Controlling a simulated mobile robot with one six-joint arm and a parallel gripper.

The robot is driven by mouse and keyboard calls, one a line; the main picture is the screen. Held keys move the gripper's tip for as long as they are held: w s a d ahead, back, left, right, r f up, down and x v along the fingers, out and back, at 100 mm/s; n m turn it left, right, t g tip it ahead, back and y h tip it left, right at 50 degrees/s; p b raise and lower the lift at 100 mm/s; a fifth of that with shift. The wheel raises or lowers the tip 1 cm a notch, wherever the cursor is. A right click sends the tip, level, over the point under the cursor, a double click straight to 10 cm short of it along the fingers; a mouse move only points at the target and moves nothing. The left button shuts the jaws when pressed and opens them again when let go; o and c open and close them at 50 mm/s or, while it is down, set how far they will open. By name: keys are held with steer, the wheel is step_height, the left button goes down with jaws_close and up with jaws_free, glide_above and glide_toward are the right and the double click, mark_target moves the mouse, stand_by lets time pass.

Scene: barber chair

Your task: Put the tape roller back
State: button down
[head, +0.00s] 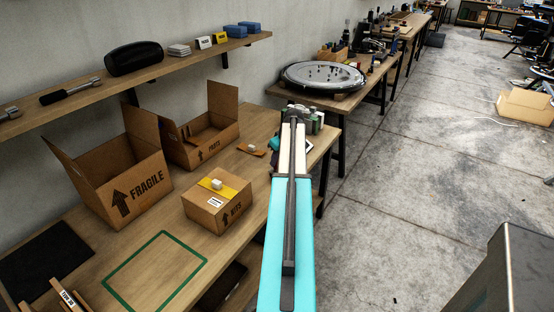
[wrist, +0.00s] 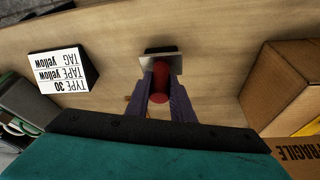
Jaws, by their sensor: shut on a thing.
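The tape roller (wrist: 160,92) shows in the wrist view as a red handle with a pale flat plate and a dark part beyond it. My gripper (wrist: 161,82) is shut on the red handle, one dark finger on each side. The wooden bench (wrist: 115,25) lies behind the roller; I cannot tell whether the roller touches it. In the head view my arm hides the roller and the fingertips, and only a teal bit of my gripper shows beside the arm.
The BITS box (head: 218,205) has a yellow strip on top. Open FRAGILE (head: 125,185) and PARTS (head: 205,148) boxes stand behind. A green outline (head: 155,270) encloses bare bench.

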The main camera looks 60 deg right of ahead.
steer(key=shift+f, duration=0.1)
steer(key=c, duration=1.5)
jaws_free()
steer(key=shift+c, duration=0.2)
steer(key=b+v, duration=0.1)
steer(key=v, duration=1.1)
steer(key=shift+b, duration=0.3)
